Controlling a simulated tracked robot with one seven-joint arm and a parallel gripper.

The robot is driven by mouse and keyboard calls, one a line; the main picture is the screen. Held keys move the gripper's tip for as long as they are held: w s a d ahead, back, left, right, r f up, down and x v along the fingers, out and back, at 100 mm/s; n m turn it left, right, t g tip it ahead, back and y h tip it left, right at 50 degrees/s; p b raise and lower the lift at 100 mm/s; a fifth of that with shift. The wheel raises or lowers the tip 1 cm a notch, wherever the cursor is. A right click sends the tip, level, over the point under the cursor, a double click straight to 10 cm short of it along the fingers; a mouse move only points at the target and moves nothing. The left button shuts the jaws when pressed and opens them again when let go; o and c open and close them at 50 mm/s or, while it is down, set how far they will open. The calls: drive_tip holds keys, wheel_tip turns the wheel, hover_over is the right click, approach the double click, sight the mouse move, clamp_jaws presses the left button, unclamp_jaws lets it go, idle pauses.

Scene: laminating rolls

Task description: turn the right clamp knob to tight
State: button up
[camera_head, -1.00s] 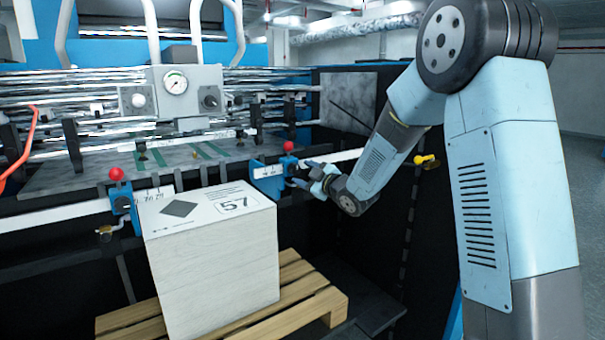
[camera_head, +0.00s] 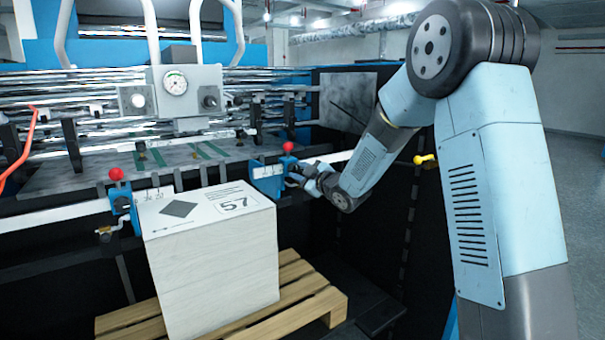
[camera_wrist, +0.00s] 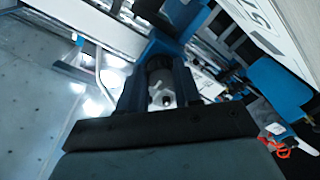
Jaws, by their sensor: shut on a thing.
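The right clamp (camera_head: 266,178) is a blue block with a red ball (camera_head: 288,147) on top, on the white rail right of the paper stack. My gripper (camera_head: 297,178) is at its right side in the head view. The fingers are shut on the clamp knob, which they mostly hide there. In the wrist view my gripper (camera_wrist: 160,88) has its dark fingers on both sides of a knob (camera_wrist: 162,88) with a grey end. The knob's turn angle cannot be read. The left clamp (camera_head: 122,203), also blue with a red ball, stands left of the stack.
A white paper stack (camera_head: 215,270) marked 57 stands on a wooden pallet (camera_head: 325,300) close left of my gripper. A gauge panel (camera_head: 190,95) and shiny rollers are behind. A yellow-tipped lever (camera_head: 425,160) sticks out near my forearm.

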drive_tip(key=shift+c, duration=1.4)
drive_tip(key=shift+d, duration=0.1)
drive_tip(key=shift+m, duration=0.3)
drive_tip(key=m, duration=0.3)
drive_tip(key=shift+m, duration=0.3)
drive_tip(key=m, duration=0.4)
drive_tip(key=shift+m+t, duration=0.3)
drive_tip(key=shift+m, duration=0.1)
drive_tip(key=m, duration=0.4)
drive_tip(key=shift+a+m+t, duration=0.2)
drive_tip(key=shift+m+t, duration=0.2)
drive_tip(key=shift+s+a+m+h, duration=0.1)
drive_tip(key=shift+m+h, duration=0.3)
drive_tip(key=shift+m, duration=2.1)
